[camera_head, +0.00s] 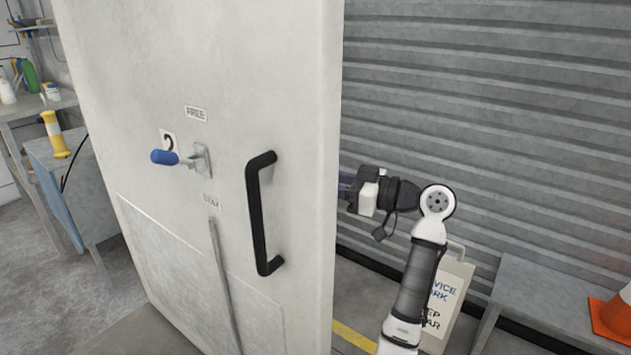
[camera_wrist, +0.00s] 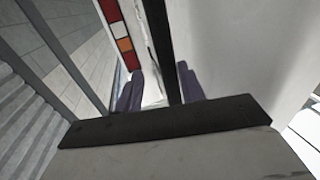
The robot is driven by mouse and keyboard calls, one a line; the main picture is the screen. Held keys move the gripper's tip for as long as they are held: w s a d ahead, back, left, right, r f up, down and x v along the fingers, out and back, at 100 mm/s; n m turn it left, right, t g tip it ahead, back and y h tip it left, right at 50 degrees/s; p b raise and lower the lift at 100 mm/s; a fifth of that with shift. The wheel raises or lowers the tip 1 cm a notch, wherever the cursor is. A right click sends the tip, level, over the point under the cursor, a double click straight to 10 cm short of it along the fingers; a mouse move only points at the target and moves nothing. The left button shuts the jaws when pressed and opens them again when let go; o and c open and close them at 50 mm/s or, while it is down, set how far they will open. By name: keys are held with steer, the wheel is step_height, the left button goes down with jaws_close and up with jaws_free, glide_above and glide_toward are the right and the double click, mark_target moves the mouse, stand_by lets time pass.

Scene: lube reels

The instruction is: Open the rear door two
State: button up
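The white door (camera_head: 150,90) fills the left and middle of the head view. It carries a "2" label, a latch lever with a blue grip (camera_head: 165,157) and a black bar handle (camera_head: 256,215). My gripper (camera_head: 346,185) is at the door's right edge, with its fingertips partly hidden behind that edge. In the wrist view, the two dark fingers of my gripper (camera_wrist: 160,88) stand apart. A pale edge and a black strip (camera_wrist: 160,50) show between them; contact cannot be told. My gripper is not on the black handle or the blue lever.
A grey ribbed wall (camera_head: 490,100) stands behind my arm. A service sign (camera_head: 452,290), a grey bench (camera_head: 545,290) and an orange cone (camera_head: 615,315) are at the right. A workbench (camera_head: 55,175) with a yellow tool stands at the left. Floor is clear left of the door.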

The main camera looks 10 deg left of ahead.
steer(key=b+v, duration=0.1)
steer(key=v, duration=0.9)
steer(key=shift+d, duration=0.3)
steer(key=shift+s, duration=0.1)
